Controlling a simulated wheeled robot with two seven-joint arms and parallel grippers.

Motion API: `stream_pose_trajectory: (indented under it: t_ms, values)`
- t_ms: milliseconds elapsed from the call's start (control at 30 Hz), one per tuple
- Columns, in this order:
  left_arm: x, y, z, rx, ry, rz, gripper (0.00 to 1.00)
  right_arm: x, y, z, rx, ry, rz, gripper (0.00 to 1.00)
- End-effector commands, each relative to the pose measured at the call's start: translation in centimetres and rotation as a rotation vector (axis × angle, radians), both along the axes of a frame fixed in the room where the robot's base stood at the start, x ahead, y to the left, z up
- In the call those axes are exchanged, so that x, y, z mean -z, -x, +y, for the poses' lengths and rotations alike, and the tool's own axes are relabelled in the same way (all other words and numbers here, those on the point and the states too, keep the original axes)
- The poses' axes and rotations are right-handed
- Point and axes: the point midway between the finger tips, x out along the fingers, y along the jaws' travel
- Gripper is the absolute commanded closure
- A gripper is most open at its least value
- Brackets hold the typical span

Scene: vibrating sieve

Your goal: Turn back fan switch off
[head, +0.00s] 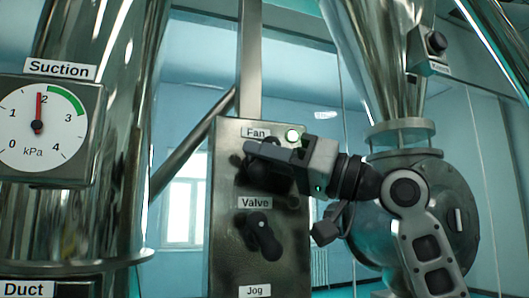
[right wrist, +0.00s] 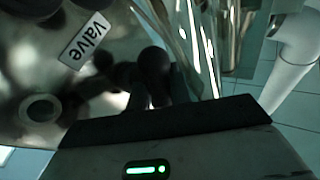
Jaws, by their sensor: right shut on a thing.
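The grey control panel (head: 228,215) stands in the middle of the head view. My right gripper (head: 262,155) reaches in from the right and is shut on the black fan switch (head: 258,178) just below that label. Its fingers cover much of the switch, so its exact angle is hard to tell. In the right wrist view the gripper's body (right wrist: 180,150) fills the bottom, and the grip itself is not clear. My left gripper is not in view.
Below is the black valve knob (head: 263,238) under the "Valve" label (head: 255,203); that label also shows in the right wrist view (right wrist: 84,40). A suction gauge (head: 40,125) reads near 2 kPa at left. A metal funnel and round housing (head: 455,195) stand at right.

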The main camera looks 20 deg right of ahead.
Motion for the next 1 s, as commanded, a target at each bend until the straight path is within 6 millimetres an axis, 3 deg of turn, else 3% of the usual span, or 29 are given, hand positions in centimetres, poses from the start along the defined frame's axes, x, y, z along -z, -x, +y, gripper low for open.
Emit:
stream_pose_trajectory:
  t_ms: [1000]
  values:
    - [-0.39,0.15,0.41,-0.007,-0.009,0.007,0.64,-0.04,0.06,0.34,0.0,0.839,-0.029,1.0]
